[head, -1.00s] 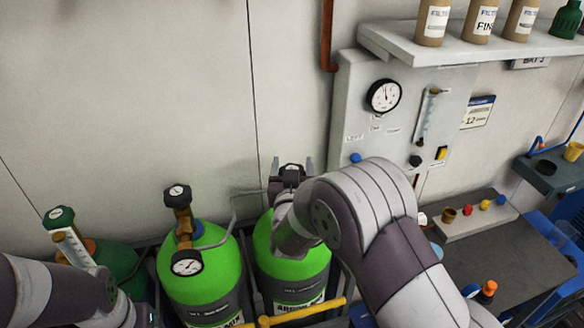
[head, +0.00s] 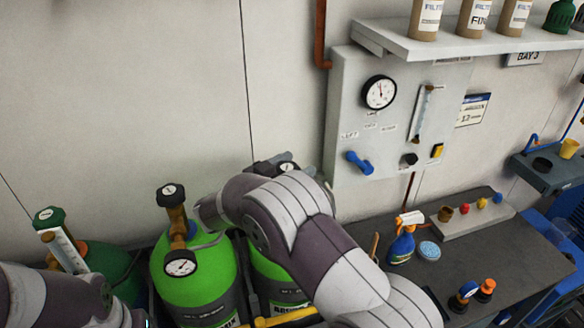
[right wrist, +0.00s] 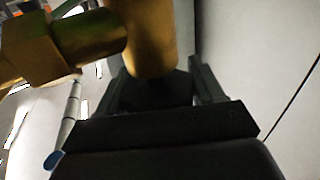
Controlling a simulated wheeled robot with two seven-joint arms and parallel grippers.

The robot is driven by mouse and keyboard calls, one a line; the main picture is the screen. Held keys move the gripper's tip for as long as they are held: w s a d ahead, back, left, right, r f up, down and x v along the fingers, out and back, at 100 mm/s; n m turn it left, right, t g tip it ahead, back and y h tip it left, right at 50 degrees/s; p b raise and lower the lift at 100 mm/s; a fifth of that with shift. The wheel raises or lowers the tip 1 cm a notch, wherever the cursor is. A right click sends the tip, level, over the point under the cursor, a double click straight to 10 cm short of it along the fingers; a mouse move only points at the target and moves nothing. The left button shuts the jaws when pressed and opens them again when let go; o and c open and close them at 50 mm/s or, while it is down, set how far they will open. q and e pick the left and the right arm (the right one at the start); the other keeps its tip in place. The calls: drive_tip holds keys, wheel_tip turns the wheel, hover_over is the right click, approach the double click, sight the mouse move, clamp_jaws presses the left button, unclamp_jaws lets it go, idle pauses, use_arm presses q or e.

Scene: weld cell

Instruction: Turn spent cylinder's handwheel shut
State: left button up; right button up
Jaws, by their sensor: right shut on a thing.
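The right bright green cylinder (head: 270,270) stands by the wall, partly hidden by my right arm. Its handwheel (head: 287,167), dark with a white round face, shows just above my forearm. My right gripper (head: 286,163) is shut on this handwheel, with dark finger parts at both sides of it. In the right wrist view, the brass valve body (right wrist: 150,38) shows at the fingers and a brass fitting (right wrist: 70,45) sticks out left. The wheel is mostly hidden there. My left arm is at the lower left, its gripper out of view.
Another bright green cylinder (head: 195,280) with a brass regulator (head: 180,230) stands close left. A dark green cylinder (head: 122,268) is further left. A panel (head: 345,115) with gauge and blue lever is at right. A spray bottle (head: 402,243) stands on the grey bench (head: 510,250).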

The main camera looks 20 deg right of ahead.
drive_tip(key=shift+r+m+g+h, duration=0.1)
drive_tip(key=shift+m+g+h, duration=0.5)
drive_tip(key=shift+m+g, duration=0.55)
drive_tip(key=shift+s+r+g, duration=0.1)
drive_tip(key=shift+g, duration=0.25)
drive_tip(key=o, duration=0.9)
drive_tip(key=shift+o, duration=0.3)
